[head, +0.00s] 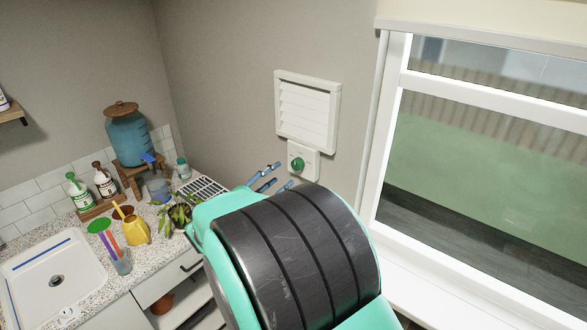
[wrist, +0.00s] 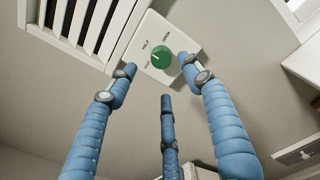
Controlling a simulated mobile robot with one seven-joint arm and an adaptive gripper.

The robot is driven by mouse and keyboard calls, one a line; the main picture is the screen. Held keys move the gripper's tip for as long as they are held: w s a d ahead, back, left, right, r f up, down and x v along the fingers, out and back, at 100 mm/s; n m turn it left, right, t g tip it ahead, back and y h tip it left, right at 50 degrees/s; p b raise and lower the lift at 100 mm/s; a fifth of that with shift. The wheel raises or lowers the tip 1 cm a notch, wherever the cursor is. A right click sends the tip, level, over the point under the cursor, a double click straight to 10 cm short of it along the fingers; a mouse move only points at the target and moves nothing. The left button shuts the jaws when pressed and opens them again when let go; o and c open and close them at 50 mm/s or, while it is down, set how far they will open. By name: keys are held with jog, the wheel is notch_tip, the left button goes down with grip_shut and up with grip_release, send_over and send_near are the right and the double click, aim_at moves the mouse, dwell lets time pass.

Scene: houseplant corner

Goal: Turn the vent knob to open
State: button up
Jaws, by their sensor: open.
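The round green vent knob (head: 298,164) sits on a small white plate (head: 311,165) below the white louvred vent (head: 308,108) on the wall. In the wrist view the knob (wrist: 161,60) lies between and beyond my fingertips, with printed labels around it, one appearing to read open. A small light mark shows on the knob; which label it points to is too small to tell. My gripper (wrist: 160,76) has blue padded fingers spread open around the knob's outline, with no clear contact. In the head view my gripper (head: 268,176) is just left of and below the knob.
A window (head: 490,150) with a white frame stands right of the vent. At left, a speckled counter holds a sink (head: 50,270), a yellow watering can (head: 135,228), bottles, a blue dispenser (head: 128,138) and a plant (head: 177,214). The wall around the knob is clear.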

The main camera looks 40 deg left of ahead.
aim_at(295, 165)
jog(key=w, duration=0.8)
jog(key=shift+w+a+b, duration=0.2)
jog(key=shift+w+b, duration=0.15)
jog(key=shift+b, duration=0.05)
